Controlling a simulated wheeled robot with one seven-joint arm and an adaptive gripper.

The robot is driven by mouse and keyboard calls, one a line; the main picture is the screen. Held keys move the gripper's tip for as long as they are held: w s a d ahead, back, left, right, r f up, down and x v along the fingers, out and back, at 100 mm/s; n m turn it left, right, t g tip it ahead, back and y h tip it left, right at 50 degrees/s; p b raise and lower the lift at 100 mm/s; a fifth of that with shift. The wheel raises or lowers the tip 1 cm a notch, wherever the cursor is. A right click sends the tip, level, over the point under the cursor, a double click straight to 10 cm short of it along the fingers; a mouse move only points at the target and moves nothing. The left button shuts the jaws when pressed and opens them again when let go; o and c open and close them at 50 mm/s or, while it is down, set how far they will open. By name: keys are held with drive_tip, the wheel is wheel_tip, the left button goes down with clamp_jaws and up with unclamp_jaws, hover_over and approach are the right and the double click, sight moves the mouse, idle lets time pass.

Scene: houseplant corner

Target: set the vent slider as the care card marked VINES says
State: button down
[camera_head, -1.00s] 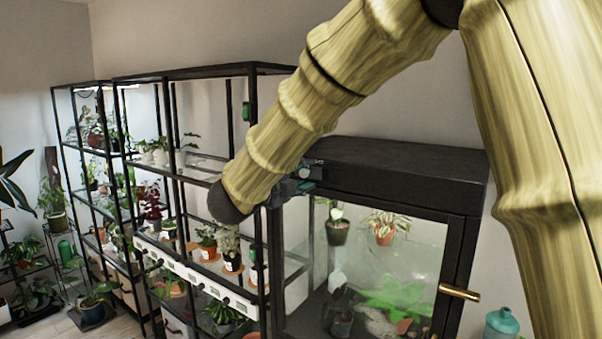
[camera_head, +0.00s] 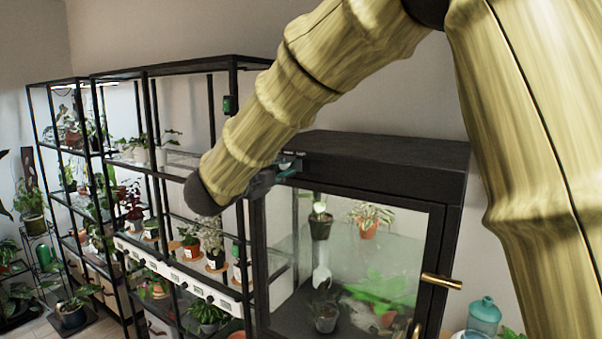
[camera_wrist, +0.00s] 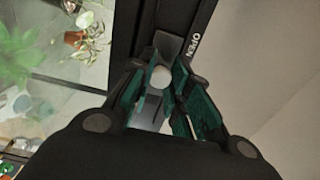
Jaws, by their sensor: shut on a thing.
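The vent slider's pale round knob (camera_wrist: 160,77) shows in the wrist view between the teal-padded fingers of my gripper (camera_wrist: 169,64), which is shut on it. A grey strip runs beneath the knob, and the word OPEN stands on the dark frame just beyond the fingertips. The slider's other end is hidden by my gripper. In the head view, my gripper (camera_head: 288,168) is at the upper left corner of the black glass-fronted cabinet (camera_head: 385,160), and the slider cannot be made out there. I can read no care card marked VINES in either view.
Potted plants stand behind the cabinet's glass door, which has a brass handle (camera_head: 441,281). Black shelving (camera_head: 150,110) with several plants stands to the left, close to my arm. A teal bottle (camera_head: 484,316) is at the lower right. The wall above is clear.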

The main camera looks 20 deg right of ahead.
drive_tip(key=shift+a, duration=0.1)
drive_tip(key=c, duration=1.3)
unclamp_jaws()
drive_tip(key=v, duration=1.2)
